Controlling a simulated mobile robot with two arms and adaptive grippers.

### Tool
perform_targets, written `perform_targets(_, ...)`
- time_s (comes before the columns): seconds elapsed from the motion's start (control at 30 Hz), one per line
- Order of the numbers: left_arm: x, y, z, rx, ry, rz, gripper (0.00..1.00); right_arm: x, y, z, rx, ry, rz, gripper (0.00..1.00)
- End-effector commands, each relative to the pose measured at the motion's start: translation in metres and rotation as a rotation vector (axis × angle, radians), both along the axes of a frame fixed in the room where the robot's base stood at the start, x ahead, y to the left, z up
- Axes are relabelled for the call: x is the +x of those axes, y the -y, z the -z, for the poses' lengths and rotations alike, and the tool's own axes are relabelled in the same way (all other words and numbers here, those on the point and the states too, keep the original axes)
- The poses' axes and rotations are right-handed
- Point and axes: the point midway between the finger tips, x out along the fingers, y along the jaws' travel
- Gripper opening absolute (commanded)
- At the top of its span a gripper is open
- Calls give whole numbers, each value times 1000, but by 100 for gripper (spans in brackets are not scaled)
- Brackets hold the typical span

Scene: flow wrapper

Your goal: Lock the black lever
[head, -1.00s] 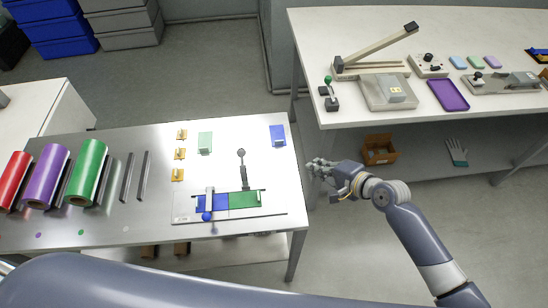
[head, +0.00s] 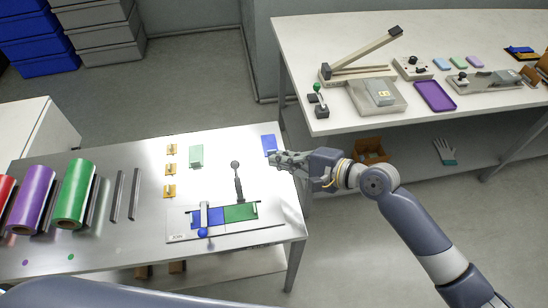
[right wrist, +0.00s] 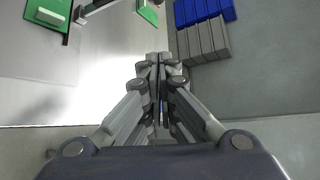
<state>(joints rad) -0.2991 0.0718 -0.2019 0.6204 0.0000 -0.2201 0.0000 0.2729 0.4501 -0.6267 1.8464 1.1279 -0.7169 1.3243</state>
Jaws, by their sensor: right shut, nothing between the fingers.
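The black lever (head: 239,182), with a round dark knob, stands up at the back of a flat fixture (head: 270,229) on the steel table. Its arm points away from the fixture's blue plate (head: 209,217) and green plate (head: 240,212). A second lever with a blue ball (head: 203,232) lies across the blue plate. My right gripper (head: 274,158) is shut and empty, over the table's right edge, right of the black lever and apart from it. In the right wrist view its fingers (right wrist: 158,65) are together; the green plate (right wrist: 42,32) shows at upper left. My left gripper is not in view.
A blue block (head: 269,141) stands close by the right fingertips. A pale green block (head: 196,155) and yellow clips (head: 170,169) are further left. Coloured rolls (head: 75,194) fill the table's left. A white bench (head: 300,55) stands behind on the right.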

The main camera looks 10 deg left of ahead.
Motion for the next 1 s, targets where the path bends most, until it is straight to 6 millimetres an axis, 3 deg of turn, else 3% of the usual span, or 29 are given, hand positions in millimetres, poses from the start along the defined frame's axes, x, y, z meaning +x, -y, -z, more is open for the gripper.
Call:
perform_targets(0.4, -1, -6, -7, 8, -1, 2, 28, 35, -70, 29, 2, 0, -1, 0)
perform_targets(0.5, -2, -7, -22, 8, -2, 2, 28, 19, -72, 18, 0, 1, -2, 0)
perform_targets(0.7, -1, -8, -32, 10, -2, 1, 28, 3, -76, 12, 0, 1, -1, 0)
perform_targets(1.0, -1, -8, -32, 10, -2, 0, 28, -1, -77, 12, -1, 2, -1, 0)
